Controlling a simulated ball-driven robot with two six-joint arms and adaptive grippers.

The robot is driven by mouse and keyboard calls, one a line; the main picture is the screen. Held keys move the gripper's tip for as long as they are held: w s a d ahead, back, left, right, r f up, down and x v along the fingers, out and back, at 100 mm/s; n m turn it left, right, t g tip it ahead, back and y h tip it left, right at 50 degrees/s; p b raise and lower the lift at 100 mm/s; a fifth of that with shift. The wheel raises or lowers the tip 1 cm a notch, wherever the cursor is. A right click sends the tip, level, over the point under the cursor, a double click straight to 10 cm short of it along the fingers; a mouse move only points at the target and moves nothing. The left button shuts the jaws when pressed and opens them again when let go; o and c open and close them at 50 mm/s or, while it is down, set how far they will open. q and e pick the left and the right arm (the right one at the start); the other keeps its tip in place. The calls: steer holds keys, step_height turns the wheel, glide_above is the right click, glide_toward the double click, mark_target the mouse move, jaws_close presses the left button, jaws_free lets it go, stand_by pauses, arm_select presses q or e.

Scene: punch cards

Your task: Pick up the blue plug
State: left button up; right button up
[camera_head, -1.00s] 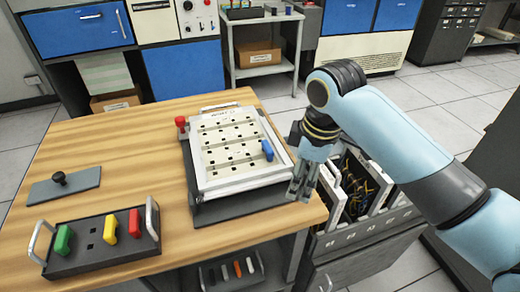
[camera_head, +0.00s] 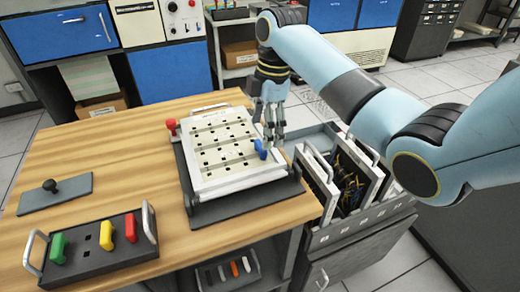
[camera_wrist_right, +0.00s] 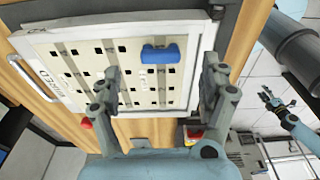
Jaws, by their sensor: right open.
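The blue plug (camera_head: 260,149) is seated at the right side of a white board with rows of dark holes (camera_head: 222,150). In the right wrist view the blue plug (camera_wrist_right: 164,53) lies lengthwise across the picture, between the lines of my two fingers and a little beyond their tips. My right gripper (camera_head: 274,140) is open and empty, close to the plug, beside or just above it in the head view. It spans both sides of the plug in the wrist view (camera_wrist_right: 163,75). My left gripper (camera_wrist_right: 272,98) shows small at the right of the wrist view; its jaw state is unclear.
A black rack (camera_head: 95,256) with green, yellow and red plugs stands at the wooden table's front left. A grey plate with a black knob (camera_head: 53,193) lies behind it. A red knob (camera_head: 171,125) is at the board's far left corner. An open drawer (camera_head: 318,236) stands right of the table.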

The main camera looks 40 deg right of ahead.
mark_target(260, 145)
steer(key=f, duration=0.2)
steer(key=a+f, duration=0.1)
steer(key=f, duration=0.1)
steer(key=shift+f, duration=0.4)
steer(key=c, duration=1)
steer(key=shift+c, duration=0.2)
steer(key=shift+w+r, duration=0.1)
steer(key=shift+r, duration=0.1)
